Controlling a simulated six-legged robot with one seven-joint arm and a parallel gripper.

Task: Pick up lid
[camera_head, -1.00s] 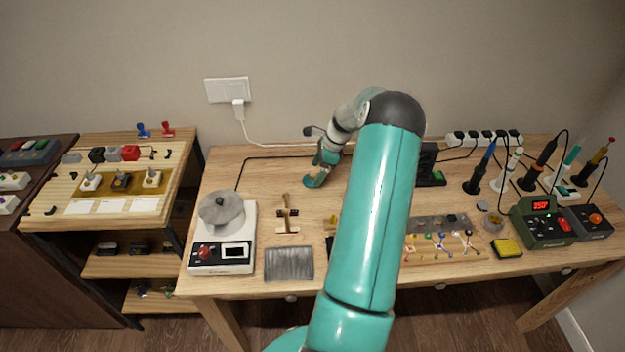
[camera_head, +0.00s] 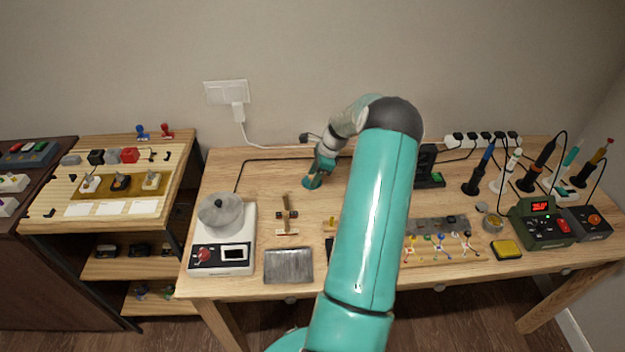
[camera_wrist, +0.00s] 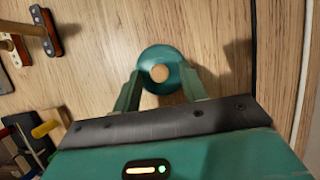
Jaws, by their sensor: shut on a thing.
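A round teal piece (camera_wrist: 160,60) with a pale tan round centre, which looks like the lid, sits between my fingers in the wrist view. My gripper (camera_wrist: 164,82) is shut on it, one finger at each side. In the head view, my gripper (camera_head: 313,180) is low over the wooden table, left of the large teal arm link. The teal of the fingers and of the piece blend there. I cannot tell whether the piece touches the table.
A white device with a grey metal vessel (camera_head: 221,212) stands at the left. A small wooden stand (camera_head: 287,215) and a grey plate (camera_head: 288,266) lie nearby. A black cable (camera_head: 270,157) runs behind my gripper. Soldering tools and a green station (camera_head: 541,224) fill the right.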

